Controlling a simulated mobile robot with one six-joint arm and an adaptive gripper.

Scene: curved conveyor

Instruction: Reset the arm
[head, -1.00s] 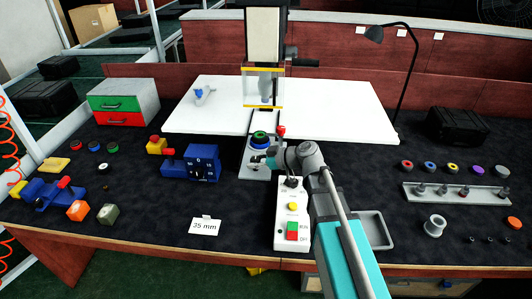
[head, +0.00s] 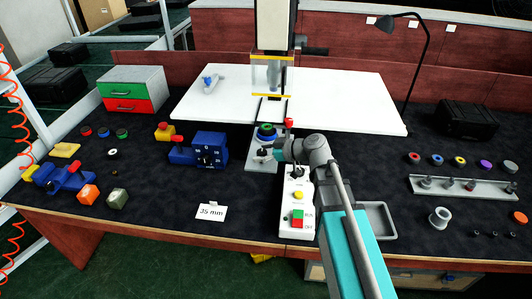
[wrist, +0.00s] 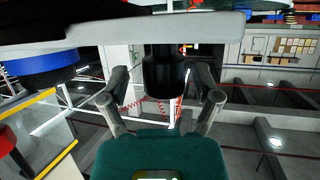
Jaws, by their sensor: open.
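My gripper (head: 273,153) is at the front of the press stand, beside a stack of rings (head: 266,133) with dark, green and blue parts. In the wrist view, my gripper (wrist: 163,88) has its two fingers spread apart. A dark cylinder (wrist: 165,78) shows between them; I cannot tell how far beyond the fingers it is, and nothing is visibly clamped. A blue round part (wrist: 45,70) is at the left of the wrist view. In the head view, my arm reaches in from the lower right and hides part of the bench.
A control box (head: 297,197) with buttons stands just left of my arm. A grey tray (head: 376,222) is at its right. The press (head: 272,75) and a white tabletop (head: 350,100) are behind. A blue dial box (head: 208,150) stands left. Dark bench around the card (head: 210,212) is free.

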